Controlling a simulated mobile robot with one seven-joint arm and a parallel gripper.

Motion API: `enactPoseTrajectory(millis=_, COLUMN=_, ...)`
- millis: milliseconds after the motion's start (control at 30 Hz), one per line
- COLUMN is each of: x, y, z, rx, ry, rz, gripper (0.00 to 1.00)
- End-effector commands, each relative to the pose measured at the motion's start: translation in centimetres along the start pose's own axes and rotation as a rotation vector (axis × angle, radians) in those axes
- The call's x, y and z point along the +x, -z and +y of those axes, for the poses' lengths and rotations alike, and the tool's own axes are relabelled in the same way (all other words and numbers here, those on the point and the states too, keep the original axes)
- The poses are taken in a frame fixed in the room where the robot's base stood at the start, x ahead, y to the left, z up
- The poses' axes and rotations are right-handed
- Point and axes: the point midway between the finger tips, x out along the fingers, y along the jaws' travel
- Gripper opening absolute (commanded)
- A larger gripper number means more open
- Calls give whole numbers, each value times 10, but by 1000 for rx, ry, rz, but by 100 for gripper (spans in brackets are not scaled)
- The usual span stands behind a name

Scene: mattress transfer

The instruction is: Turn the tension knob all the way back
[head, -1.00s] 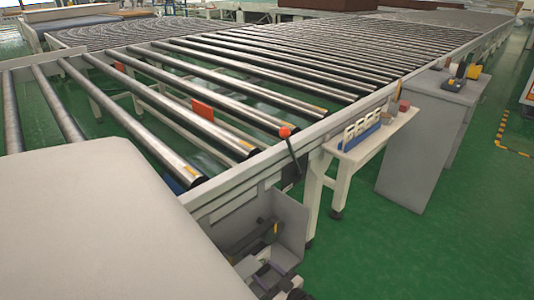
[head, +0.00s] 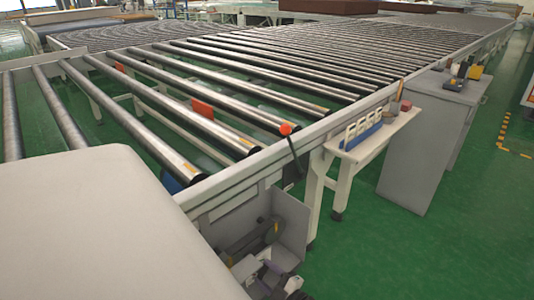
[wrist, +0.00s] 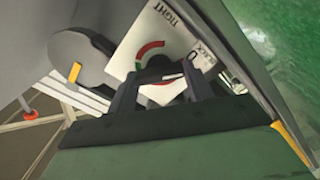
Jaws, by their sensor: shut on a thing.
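In the wrist view, a white dial plate (wrist: 180,38) carries the word TIGHT at its top and a partly hidden word ending in ACK at its right. A red and green arc (wrist: 150,48) curves around its middle. My gripper (wrist: 159,72) is over the plate, its two dark fingers shut on the dark tension knob (wrist: 159,63). The fingers hide most of the knob, so its pointing direction cannot be told. In the head view, my arm's end is low in front, near the grey recess panel (head: 290,218) under the conveyor edge; the knob cannot be made out there.
A grey round housing (wrist: 80,52) with a yellow mark sits close left of the dial. A grey wall (wrist: 235,45) bounds the right side.

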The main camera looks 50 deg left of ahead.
Motion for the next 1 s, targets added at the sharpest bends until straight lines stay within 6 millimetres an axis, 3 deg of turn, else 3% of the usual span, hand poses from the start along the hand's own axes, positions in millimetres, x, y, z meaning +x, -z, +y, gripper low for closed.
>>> enactPoseTrajectory(millis=400, x=0, y=0, z=-1, rx=-156, ry=2, rz=0, gripper=28)
enactPoseTrajectory(millis=867, x=0, y=0, z=-1, rx=-171, ry=2, rz=0, gripper=28)
enactPoseTrajectory(millis=900, x=0, y=-1, z=-1, rx=-171, ry=2, rz=-1, gripper=52)
enactPoseTrajectory(millis=1000, x=0, y=0, z=-1, rx=-170, ry=1, rz=-1, gripper=66)
